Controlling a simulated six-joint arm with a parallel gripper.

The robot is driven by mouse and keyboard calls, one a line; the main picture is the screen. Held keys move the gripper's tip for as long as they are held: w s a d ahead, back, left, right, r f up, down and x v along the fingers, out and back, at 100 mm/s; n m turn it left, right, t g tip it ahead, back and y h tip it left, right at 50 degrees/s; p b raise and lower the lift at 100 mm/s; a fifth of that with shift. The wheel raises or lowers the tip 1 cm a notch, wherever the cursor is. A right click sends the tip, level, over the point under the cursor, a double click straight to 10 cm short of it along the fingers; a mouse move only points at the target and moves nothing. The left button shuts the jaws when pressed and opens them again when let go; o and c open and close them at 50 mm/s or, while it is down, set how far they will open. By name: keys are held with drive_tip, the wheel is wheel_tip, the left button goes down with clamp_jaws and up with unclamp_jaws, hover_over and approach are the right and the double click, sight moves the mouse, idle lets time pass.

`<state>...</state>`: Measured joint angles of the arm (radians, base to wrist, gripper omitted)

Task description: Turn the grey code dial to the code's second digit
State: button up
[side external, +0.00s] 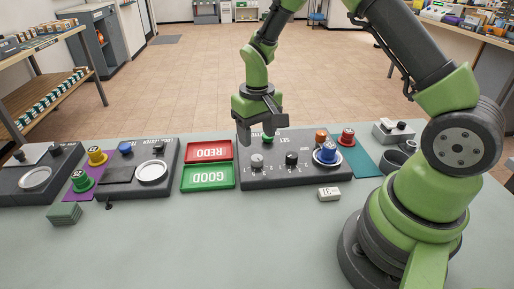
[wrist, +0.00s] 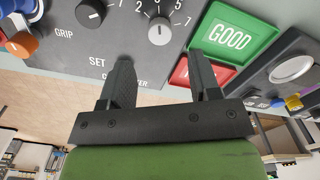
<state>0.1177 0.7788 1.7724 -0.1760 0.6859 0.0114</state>
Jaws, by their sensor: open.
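The grey code dial (side external: 257,161) is a small round knob on the left part of a dark control panel (side external: 240,180). My gripper (side external: 262,127) hangs above the panel's back edge, behind the dial. In the wrist view my gripper (wrist: 163,62) is open and empty, its fingertips short of the dial and not touching it. A white block (side external: 328,194) with dark printing, seemingly "31", lies in front of the panel.
A black dial (side external: 291,158) marked GRIP in the wrist view stands right of the grey one. Blue (side external: 327,153) and orange (side external: 321,136) parts are on the panel's right. Red (side external: 209,151) and green (side external: 208,177) trays lie left. The front table is mostly clear.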

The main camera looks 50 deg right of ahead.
drive_tip(key=shift+r, duration=1.7)
wheel_tip(320, 180, up, 14)
drive_tip(key=f+t, duration=0.1)
drive_tip(key=t, duration=0.2)
hover_over(257, 157)
drive_tip(key=s+a, duration=0.4)
drive_tip(key=s, duration=0.3)
drive_tip(key=s+a+r+t+y, duration=0.2)
drive_tip(key=s+r+t, duration=0.2)
drive_tip(key=s, duration=0.7)
drive_tip(key=shift+s+a+r, duration=0.35)
drive_tip(key=shift+a+r, duration=0.05)
drive_tip(key=shift+r, duration=0.15)
